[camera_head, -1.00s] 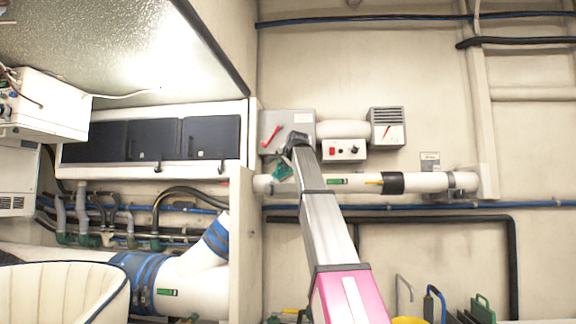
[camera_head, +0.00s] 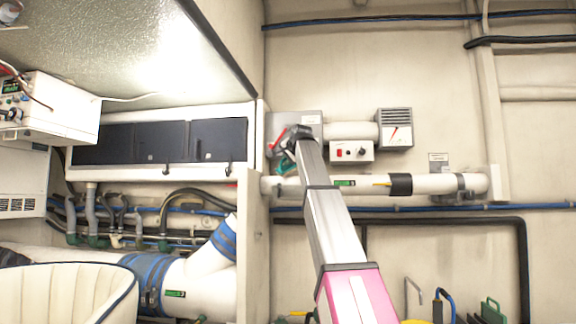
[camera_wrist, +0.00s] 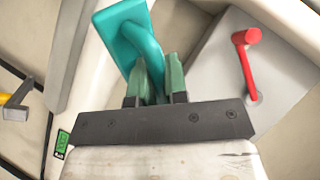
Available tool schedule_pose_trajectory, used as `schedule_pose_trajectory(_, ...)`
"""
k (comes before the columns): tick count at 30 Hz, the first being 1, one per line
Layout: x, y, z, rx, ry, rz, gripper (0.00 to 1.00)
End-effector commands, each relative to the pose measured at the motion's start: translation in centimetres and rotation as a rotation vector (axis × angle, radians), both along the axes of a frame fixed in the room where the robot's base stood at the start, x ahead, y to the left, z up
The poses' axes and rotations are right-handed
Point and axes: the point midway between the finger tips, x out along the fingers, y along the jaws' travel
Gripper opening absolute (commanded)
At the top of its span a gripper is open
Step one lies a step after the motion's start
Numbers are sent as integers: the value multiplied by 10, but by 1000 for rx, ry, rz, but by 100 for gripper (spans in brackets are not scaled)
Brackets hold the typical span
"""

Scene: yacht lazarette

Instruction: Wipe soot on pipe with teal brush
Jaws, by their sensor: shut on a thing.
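My gripper (camera_wrist: 156,78) is shut on the teal brush (camera_wrist: 128,35), whose handle is between the green fingers in the wrist view. In the head view the brush (camera_head: 286,164) shows small at the end of my arm, in front of or just above the left part of the white pipe (camera_head: 437,184). I cannot tell whether the brush touches the pipe. The pipe runs level along the wall, with a green label and a black band. My arm hides part of it. I cannot make out any soot on its visible part.
A grey box (camera_head: 309,118) with a red lever (camera_wrist: 247,38) is on the wall close to my gripper. A switch box (camera_head: 351,151) and gauge (camera_head: 394,128) sit above the pipe. A white partition (camera_head: 253,240) stands left of my arm. Blue and black lines run below.

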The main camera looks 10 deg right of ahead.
Motion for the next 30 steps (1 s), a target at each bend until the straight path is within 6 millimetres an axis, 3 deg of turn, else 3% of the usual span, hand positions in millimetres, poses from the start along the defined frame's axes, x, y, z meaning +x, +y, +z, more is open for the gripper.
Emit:
schedule_pose_trajectory(6, -11, 4, 15, -1, -2, 0, 0)
schedule_pose_trajectory(20, -15, 5, 20, 0, -2, 1, 0)
schedule_pose_trajectory(30, -31, 10, 39, 0, -2, 1, 0)
